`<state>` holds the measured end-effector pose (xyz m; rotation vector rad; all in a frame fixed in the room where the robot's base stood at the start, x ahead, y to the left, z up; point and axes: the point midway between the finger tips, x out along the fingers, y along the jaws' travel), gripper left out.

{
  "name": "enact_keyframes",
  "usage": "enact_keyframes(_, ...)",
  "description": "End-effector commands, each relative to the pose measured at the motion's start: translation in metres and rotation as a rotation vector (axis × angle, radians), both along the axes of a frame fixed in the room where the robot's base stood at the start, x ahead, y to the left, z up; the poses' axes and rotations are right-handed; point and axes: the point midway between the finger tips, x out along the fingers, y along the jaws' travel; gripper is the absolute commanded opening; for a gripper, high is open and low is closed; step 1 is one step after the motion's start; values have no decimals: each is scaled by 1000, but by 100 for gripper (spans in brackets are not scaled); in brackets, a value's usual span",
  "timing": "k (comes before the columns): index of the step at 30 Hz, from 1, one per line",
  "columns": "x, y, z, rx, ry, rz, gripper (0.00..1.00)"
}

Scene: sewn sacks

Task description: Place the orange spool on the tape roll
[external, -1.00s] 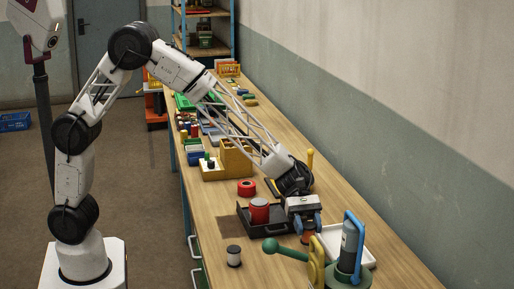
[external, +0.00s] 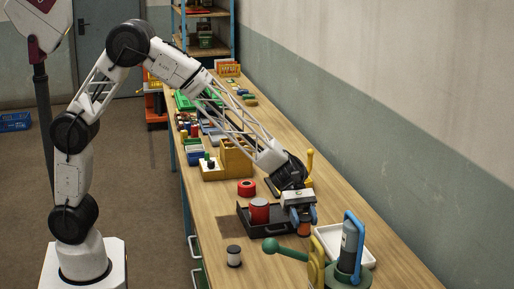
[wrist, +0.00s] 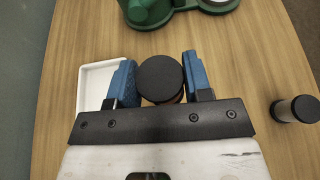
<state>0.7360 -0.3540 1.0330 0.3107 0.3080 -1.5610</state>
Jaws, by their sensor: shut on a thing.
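The orange spool (external: 304,230) has a dark round end cap and an orange body. My gripper (external: 301,217) is shut on it, just right of the black tray in the external view. In the wrist view the dark top of the spool (wrist: 160,79) sits between the two blue fingers of my gripper (wrist: 160,75), hiding most of its orange side. The tape roll (external: 246,187) looks like a red ring with a dark centre. It lies flat on the bench behind the black tray, to the left of my gripper and apart from it.
A black tray (external: 243,221) holds a red can-like cylinder (external: 259,211). A white tray (external: 366,257) and a green-based stand with a blue handle (external: 350,250) are close on the right. A yellow rack (external: 237,160) stands farther back.

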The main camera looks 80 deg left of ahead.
Motion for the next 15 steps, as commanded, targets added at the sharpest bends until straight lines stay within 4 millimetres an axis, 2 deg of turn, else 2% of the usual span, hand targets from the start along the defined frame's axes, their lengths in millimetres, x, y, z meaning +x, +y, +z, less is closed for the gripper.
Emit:
enact_keyframes(8,-4,72,4,1,-1,79,23)
enact_keyframes(15,-14,134,6,1,-1,150,23)
